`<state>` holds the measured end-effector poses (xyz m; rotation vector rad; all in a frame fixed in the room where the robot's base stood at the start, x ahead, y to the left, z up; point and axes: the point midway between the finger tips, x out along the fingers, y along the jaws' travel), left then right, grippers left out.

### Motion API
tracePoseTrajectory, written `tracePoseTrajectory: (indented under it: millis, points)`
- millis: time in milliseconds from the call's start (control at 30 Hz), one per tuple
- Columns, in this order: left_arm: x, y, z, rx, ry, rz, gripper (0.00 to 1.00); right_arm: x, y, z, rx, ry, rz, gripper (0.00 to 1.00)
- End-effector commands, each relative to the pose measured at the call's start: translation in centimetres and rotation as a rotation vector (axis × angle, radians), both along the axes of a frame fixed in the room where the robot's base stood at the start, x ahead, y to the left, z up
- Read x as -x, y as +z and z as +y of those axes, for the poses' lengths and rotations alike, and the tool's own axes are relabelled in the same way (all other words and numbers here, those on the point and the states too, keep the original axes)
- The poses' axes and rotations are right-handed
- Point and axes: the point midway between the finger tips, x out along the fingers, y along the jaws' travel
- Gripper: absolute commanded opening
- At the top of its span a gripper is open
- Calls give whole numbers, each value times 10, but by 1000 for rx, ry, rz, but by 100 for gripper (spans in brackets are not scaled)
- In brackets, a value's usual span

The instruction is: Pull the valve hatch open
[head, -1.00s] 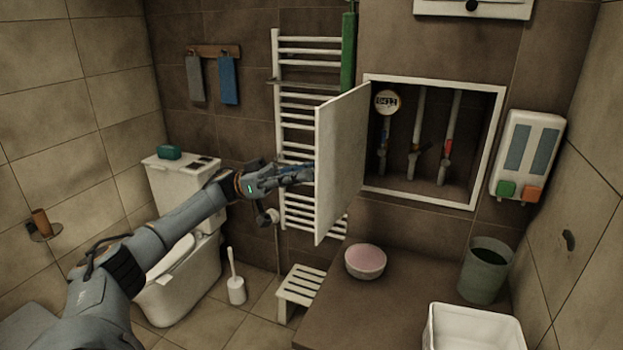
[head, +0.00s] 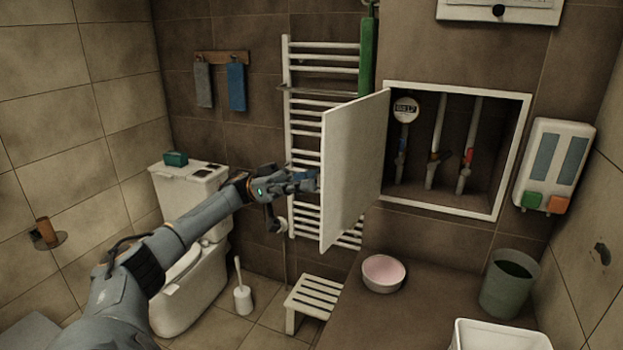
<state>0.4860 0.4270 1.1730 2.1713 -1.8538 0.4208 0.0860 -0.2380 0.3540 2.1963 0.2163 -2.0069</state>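The valve hatch (head: 355,170) is a pale door hinged on the left side of a white-framed recess (head: 516,150). It stands swung well out from the wall. Inside the recess are a round meter (head: 405,110) and pipes with valves (head: 467,156). My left gripper (head: 308,182) is at the door's outer edge, on its left side. Its fingertips are small and partly hidden by the door, so I cannot tell whether they are open, shut or touching it. My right gripper is not in view.
A towel radiator (head: 304,108) stands behind the door and my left gripper. A pink bowl (head: 383,273) and a green bin (head: 509,283) are on the brown ledge below the recess. A slatted stool (head: 313,298) and toilet (head: 190,285) are lower left.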

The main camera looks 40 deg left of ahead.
Motion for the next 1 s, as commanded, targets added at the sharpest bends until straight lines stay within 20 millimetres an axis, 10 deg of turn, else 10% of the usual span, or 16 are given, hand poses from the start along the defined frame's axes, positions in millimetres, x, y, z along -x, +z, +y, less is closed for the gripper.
tracePoseTrajectory:
  millis: [1000]
  points:
    - [10,-27,68,3,3,-2,47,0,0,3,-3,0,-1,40]
